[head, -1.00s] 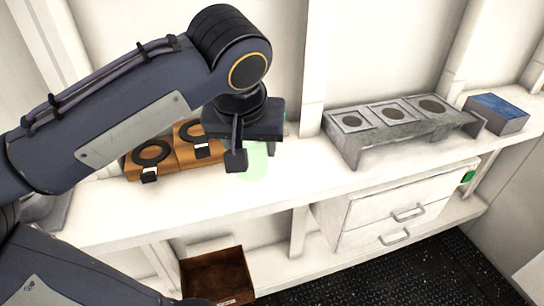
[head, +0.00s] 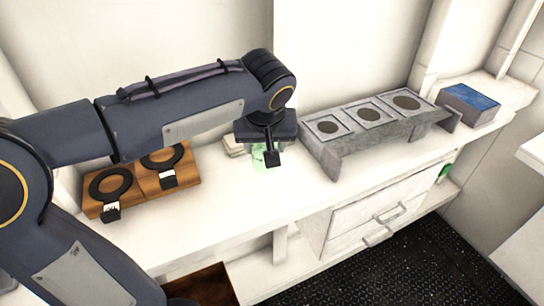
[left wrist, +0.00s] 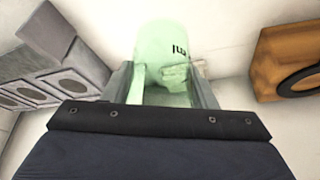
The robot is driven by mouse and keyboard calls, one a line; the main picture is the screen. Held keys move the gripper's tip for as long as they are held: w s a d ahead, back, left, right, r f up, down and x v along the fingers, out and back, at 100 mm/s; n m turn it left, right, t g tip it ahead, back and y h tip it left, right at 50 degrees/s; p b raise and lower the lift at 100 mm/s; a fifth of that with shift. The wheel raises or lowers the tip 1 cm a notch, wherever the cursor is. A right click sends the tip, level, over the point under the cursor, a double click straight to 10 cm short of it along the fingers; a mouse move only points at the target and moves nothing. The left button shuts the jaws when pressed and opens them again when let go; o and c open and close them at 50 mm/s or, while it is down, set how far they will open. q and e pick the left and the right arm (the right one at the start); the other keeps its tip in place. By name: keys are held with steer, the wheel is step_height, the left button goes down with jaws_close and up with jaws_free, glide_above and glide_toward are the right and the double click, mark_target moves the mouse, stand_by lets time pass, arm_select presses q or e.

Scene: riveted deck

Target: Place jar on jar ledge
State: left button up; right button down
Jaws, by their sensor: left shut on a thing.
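A pale green translucent jar (head: 259,162) is between the fingers of my left gripper (head: 265,158), mostly hidden by it in the head view. In the left wrist view the jar (left wrist: 165,42) shows dark lettering on its side, with a finger on either side of it. The gripper is shut on it. A grey raised ledge (head: 338,163) with three square pads, each with a dark round spot, stands to the right of the gripper. It also shows at the left of the wrist view (left wrist: 60,62). The jar is apart from the ledge. My right gripper is not in view.
Wooden blocks (head: 146,192) with black rings stand on the white counter (head: 215,215) to the left. A small pale stack (head: 234,146) is behind the gripper. A blue-topped box (head: 470,101) is right of the ledge. Drawers (head: 368,220) and a brown bin (head: 203,285) are below.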

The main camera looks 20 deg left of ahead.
arm_select(q)
steer(key=shift+w+d+f, duration=0.15)
steer(key=shift+w+f, duration=0.3)
steer(key=shift+f, duration=0.1)
steer(key=shift+w+d+f, duration=0.15)
steer(key=shift+w+f, duration=0.3)
steer(key=shift+f, duration=0.1)
steer(key=shift+w+d+f, duration=0.1)
steer(key=shift+w+f, duration=0.1)
steer(key=shift+f, duration=1.6)
steer(key=shift+f, duration=0.2)
steer(key=o, duration=1)
steer(key=shift+r, duration=0.1)
